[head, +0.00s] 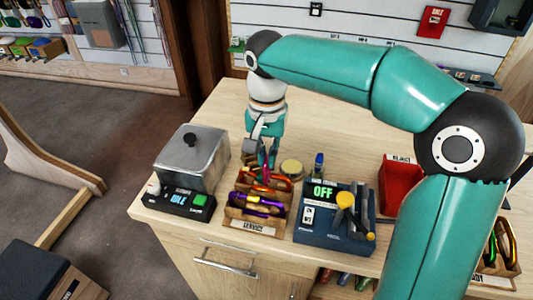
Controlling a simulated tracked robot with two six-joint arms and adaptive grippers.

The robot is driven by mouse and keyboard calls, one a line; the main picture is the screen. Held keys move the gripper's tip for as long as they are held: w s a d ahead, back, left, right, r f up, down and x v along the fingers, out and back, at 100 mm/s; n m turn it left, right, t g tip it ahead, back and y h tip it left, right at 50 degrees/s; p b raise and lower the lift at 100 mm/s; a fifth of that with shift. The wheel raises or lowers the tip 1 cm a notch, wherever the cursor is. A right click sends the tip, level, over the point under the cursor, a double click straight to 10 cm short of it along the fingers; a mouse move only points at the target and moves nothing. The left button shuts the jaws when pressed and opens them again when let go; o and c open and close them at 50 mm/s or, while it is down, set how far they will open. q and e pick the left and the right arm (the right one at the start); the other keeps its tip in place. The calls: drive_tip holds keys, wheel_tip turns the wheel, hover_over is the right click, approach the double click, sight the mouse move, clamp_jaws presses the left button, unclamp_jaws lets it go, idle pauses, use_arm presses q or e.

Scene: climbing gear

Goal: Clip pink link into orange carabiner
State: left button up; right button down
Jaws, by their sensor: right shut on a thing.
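My right gripper (266,158) points down over the back of a wooden tray (250,225) on the counter. It is shut on a thin pink piece, which looks like the pink link (265,173). The fingers partly hide it. Just below and beside it in the tray lies an orange carabiner (280,181). I cannot tell whether the link touches it or passes through it. A purple carabiner (258,201) lies nearer the front of the same tray. My left gripper is not in view.
A grey lidded box on a base reading IDLE (190,160) stands left of the tray. A blue device reading OFF (335,215) stands to the right, with a red bin (400,183) beyond it.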

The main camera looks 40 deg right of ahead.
drive_tip(key=shift+s+d+f+b, duration=0.15)
drive_tip(key=shift+s+d+b, duration=0.1)
drive_tip(key=shift+s+d, duration=0.4)
drive_tip(key=shift+s+d+f+b, duration=0.1)
drive_tip(key=shift+s+d+b, duration=0.1)
drive_tip(key=shift+s+d, duration=0.45)
idle(1.9)
drive_tip(key=shift+s+a, duration=0.1)
drive_tip(key=c, duration=1)
unclamp_jaws()
drive_tip(key=shift+o, duration=0.2)
drive_tip(key=shift+r, duration=0.1)
drive_tip(key=shift+r+p, duration=0.3)
drive_tip(key=shift+p, duration=0.15)
drive_tip(key=shift+s, duration=0.1)
drive_tip(key=shift+s+d+b, duration=0.45)
drive_tip(key=shift+s+d, duration=0.9)
drive_tip(key=shift+s, duration=0.1)
